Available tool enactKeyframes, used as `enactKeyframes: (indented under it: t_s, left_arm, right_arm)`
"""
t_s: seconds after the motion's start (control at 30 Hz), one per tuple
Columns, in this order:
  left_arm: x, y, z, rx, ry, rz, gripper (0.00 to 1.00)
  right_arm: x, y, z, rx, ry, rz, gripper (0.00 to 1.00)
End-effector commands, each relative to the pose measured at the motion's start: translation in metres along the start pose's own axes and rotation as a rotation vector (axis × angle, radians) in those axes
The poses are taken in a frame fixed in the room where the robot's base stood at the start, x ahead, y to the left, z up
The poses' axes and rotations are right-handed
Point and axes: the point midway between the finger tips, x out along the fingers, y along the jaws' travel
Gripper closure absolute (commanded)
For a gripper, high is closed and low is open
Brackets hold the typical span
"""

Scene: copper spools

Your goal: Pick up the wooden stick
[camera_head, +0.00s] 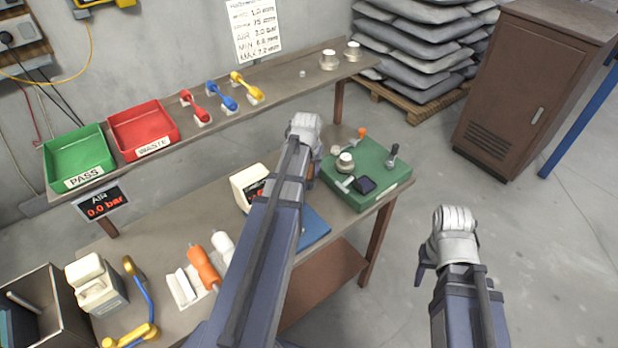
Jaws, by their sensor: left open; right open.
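I cannot pick out a wooden stick with certainty. A thin pale rod (24,304) leans in the open dark bin (60,292) at the lower left; its material is unclear. A small brown patch (311,172) shows beside my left wrist, mostly hidden. My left gripper (304,130) reaches over the workbench (262,172), left of the green box; it is open, with its fingers largely hidden. My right gripper (452,225) is open over the floor, right of the bench, away from any object.
The green box (370,172) carries a knob, levers and a dark block. The back shelf (225,120) holds green and red trays.

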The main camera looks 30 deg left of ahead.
Motion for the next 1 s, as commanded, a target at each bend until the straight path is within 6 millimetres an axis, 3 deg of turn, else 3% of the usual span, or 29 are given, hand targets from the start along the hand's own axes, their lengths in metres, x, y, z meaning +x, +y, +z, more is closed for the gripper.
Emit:
enactKeyframes:
  t_s: [0.13, 0.5, 1.0]
  left_arm:
    - [-0.0014, -0.0001, -0.0001, 0.0, 0.0, 0.0, 0.58]
    - [-0.0013, -0.0001, -0.0001, 0.0, 0.0, 0.0, 1.0]
    - [-0.002, -0.0001, -0.0003, 0.0, 0.0, 0.0, 1.0]
  right_arm:
    - [-0.0013, 0.0001, 0.0001, 0.0, 0.0, 0.0, 0.5]
    - [-0.0013, 0.0001, 0.0001, 0.0, 0.0, 0.0, 0.5]
    - [-0.002, 0.0002, 0.0001, 0.0, 0.0, 0.0, 0.5]
